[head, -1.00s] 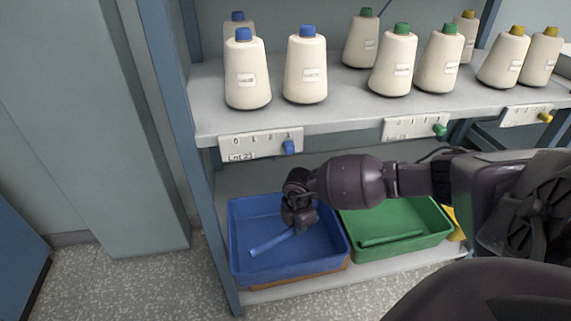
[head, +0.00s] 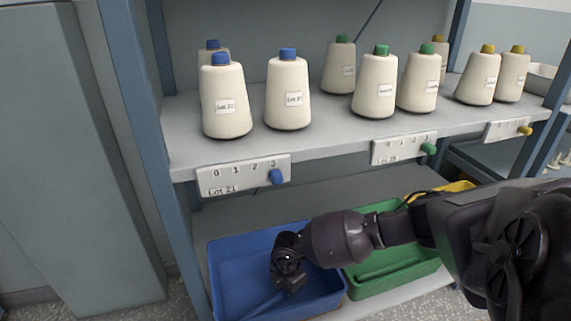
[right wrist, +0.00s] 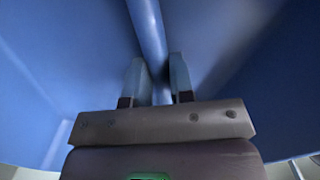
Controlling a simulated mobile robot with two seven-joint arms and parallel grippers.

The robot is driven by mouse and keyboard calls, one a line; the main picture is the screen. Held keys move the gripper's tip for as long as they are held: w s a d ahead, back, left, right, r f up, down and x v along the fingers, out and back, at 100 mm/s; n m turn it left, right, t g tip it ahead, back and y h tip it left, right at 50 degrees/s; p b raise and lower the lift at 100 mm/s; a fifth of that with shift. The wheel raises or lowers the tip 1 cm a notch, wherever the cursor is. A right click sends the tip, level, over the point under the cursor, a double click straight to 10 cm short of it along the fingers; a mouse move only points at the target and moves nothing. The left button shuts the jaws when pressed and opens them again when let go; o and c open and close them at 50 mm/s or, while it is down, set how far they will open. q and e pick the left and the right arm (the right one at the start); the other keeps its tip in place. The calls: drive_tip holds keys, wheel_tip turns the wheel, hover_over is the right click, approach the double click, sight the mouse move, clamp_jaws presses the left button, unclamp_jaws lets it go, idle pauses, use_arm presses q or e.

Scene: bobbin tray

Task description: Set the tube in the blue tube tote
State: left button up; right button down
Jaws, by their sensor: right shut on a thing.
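The blue tube tote (head: 228,266) stands on the low shelf, at the left, its near edge cut off by the head view's bottom. My right gripper (head: 287,280) reaches down into this tote. In the right wrist view its fingers (right wrist: 158,80) are shut on a slim blue tube (right wrist: 147,28) that runs between them, with the blue tote walls around. In the head view the tube (head: 262,305) slants down-left from the gripper inside the tote. I cannot tell whether it touches the floor. My left gripper is not in view.
A green tote (head: 405,262) with a green tube in it stands just right of the blue one. A yellow tote (head: 455,187) shows partly behind my right arm. Above is a shelf (head: 330,140) with several capped thread cones. A blue post (head: 172,200) borders the left.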

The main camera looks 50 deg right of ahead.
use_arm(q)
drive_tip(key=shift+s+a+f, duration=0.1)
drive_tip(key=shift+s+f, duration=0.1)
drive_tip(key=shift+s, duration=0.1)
use_arm(e)
drive_tip(key=c, duration=1)
unclamp_jaws()
drive_tip(key=r, duration=0.1)
drive_tip(key=r+p, duration=0.1)
drive_tip(key=r, duration=0.1)
drive_tip(key=r+p, duration=0.1)
drive_tip(key=r, duration=0.1)
drive_tip(key=shift+w, duration=0.25)
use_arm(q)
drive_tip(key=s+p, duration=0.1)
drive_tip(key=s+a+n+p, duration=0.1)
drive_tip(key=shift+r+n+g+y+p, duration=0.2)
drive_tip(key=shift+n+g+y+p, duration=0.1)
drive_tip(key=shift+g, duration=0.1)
use_arm(e)
wheel_tip(320, 180, up, 7)
drive_tip(key=shift+s, duration=0.25)
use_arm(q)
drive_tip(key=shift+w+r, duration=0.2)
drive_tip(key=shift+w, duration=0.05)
use_arm(e)
drive_tip(key=shift+a+r, duration=0.1)
